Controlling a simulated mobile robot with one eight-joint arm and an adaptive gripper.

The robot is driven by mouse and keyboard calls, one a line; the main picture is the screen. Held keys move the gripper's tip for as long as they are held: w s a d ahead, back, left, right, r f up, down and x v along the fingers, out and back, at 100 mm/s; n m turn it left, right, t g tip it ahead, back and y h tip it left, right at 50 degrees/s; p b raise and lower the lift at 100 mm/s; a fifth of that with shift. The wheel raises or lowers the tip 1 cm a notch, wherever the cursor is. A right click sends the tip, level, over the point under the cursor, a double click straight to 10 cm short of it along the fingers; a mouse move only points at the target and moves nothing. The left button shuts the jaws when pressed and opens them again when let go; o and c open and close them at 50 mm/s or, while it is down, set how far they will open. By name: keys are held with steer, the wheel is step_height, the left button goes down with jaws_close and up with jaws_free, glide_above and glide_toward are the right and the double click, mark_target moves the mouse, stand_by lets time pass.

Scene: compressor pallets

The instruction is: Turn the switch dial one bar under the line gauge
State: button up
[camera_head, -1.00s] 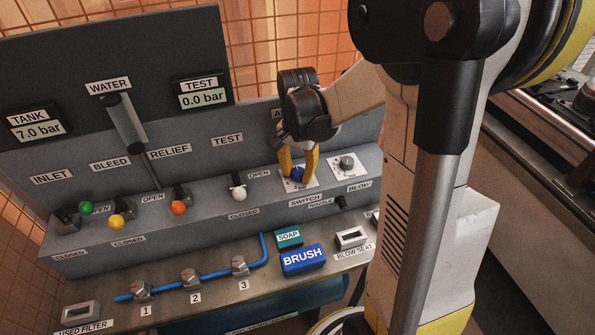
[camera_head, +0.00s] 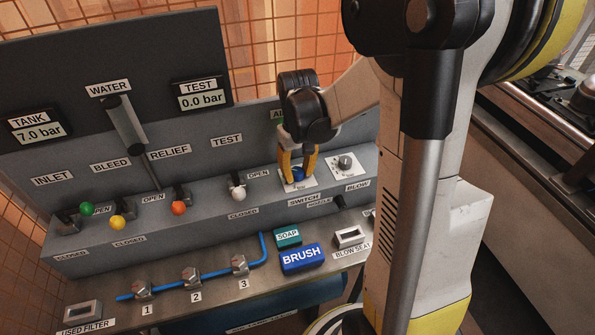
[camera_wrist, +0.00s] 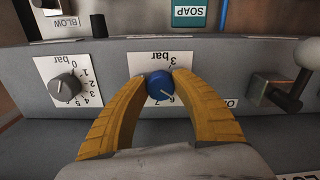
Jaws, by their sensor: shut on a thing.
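The blue switch dial (camera_wrist: 160,86) sits on a white scale plate marked bar, with 3, 6 and 7 readable in the wrist view. Its white pointer mark faces the lower right there, near the 6. My gripper (camera_wrist: 160,82) is shut on the dial, one yellow finger on each side. In the head view my gripper (camera_head: 298,172) comes down over the blue dial above the SWITCH label (camera_head: 304,201). No line gauge is readable; my gripper covers part of the panel behind it. The TANK gauge (camera_head: 38,130) shows 7.0 bar and the TEST gauge (camera_head: 203,101) shows 0.0 bar.
A grey dial (camera_head: 344,163) with its own scale is beside the blue one. The white-knobbed TEST lever (camera_head: 238,192) stands on the other side. Orange, yellow and green levers are farther left. The SOAP block (camera_head: 288,237) and BRUSH block (camera_head: 302,258) lie below on the bench.

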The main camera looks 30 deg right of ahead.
mark_target(298, 172)
steer(key=shift+n, duration=1.3)
steer(key=o, duration=1.2)
step_height(298, 172, up, 12)
